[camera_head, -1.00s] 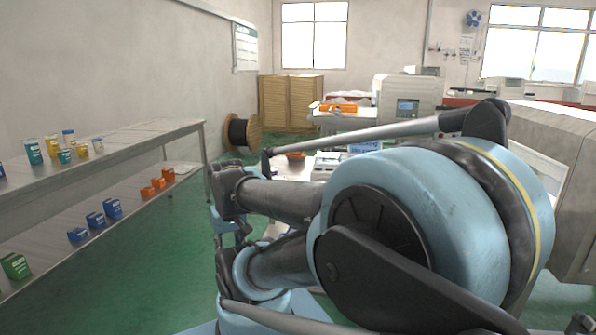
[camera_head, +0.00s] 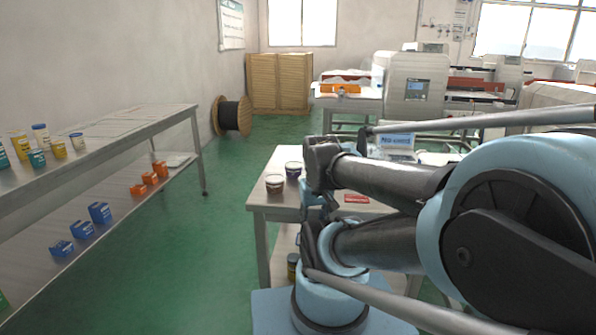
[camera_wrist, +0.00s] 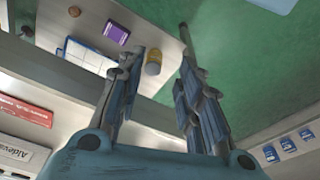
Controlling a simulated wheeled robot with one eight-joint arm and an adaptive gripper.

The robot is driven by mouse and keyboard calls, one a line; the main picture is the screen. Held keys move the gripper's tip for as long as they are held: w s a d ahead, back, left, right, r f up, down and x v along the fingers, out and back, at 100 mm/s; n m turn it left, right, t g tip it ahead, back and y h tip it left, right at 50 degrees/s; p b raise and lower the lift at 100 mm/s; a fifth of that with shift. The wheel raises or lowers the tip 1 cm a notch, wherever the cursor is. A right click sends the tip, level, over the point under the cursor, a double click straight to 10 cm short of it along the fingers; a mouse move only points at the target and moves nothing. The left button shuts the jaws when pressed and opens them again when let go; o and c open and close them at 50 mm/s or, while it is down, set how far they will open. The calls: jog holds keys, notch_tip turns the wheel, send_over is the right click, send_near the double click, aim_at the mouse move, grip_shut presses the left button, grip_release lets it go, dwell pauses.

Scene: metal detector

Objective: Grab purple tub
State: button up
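A yellowish tub (camera_wrist: 153,62) shows near my left finger. A long shelf (camera_head: 130,125) with tubs and boxes runs along the left wall. Green floor between is clear.

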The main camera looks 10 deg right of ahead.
jog(key=shift+o, duration=1)
jog(key=shift+a, duration=0.1)
jog(key=o, duration=0.9)
jog(key=shift+s+r+n, duration=0.15)
jog(key=shift+r+n, duration=0.15)
jog(key=shift+r, duration=0.55)
jog(key=shift+o, duration=0.6)
jog(key=w+r+n+g, duration=0.1)
jog(key=w+r+n, duration=0.6)
jog(key=w+r, duration=0.5)
jog(key=shift+w+r+n, duration=0.2)
jog(key=shift+w+n, duration=0.2)
jog(key=shift+w, duration=0.2)
notch_tip(320, 180, up, 6)
jog(key=n+g, duration=0.1)
jog(key=n, duration=0.9)
send_over(294, 164)
jog(key=f, duration=1.1)
jog(key=shift+a, duration=0.25)
jog(key=shift+d+f, duration=0.15)
jog(key=shift+f, duration=2.5)
